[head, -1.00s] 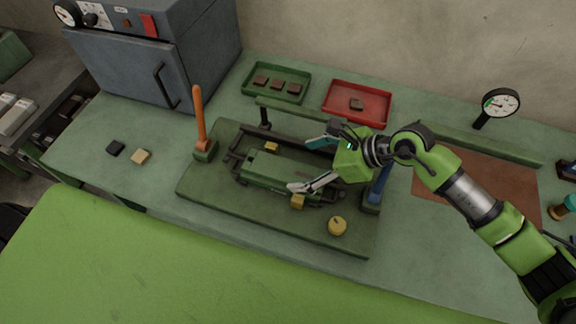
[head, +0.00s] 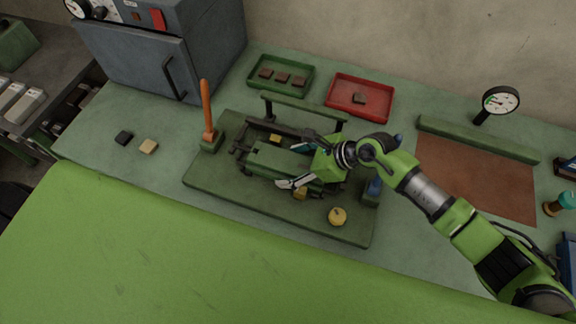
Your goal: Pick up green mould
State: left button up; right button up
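The green mould (head: 268,158), a long dark-green block, lies in a dark frame on a green base plate (head: 225,192) in the middle of the bench. My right gripper (head: 287,166) reaches in from the right. Its fingers are apart, one on the far side and one on the near side of the mould's right part. I cannot tell whether they touch it. The gripper hides the mould's right end. My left gripper is not in view.
An orange lever (head: 207,110) stands left of the frame, and a blue handle (head: 374,187) stands at its right. A raised green bar (head: 300,107) runs behind. A yellow knob (head: 337,216) sits in front. Green (head: 309,72) and red (head: 386,93) trays lie farther back.

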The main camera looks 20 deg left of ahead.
jog(key=c, duration=1.2)
jog(key=shift+w+a+r, duration=0.15)
jog(key=shift+a+r, duration=0.1)
jog(key=shift+r, duration=0.2)
jog(key=c, duration=0.4)
jog(key=shift+w, duration=0.1)
notch_tip(320, 180, up, 10)
jog(key=shift+f+b, duration=0.15)
jog(key=shift+b, duration=1)
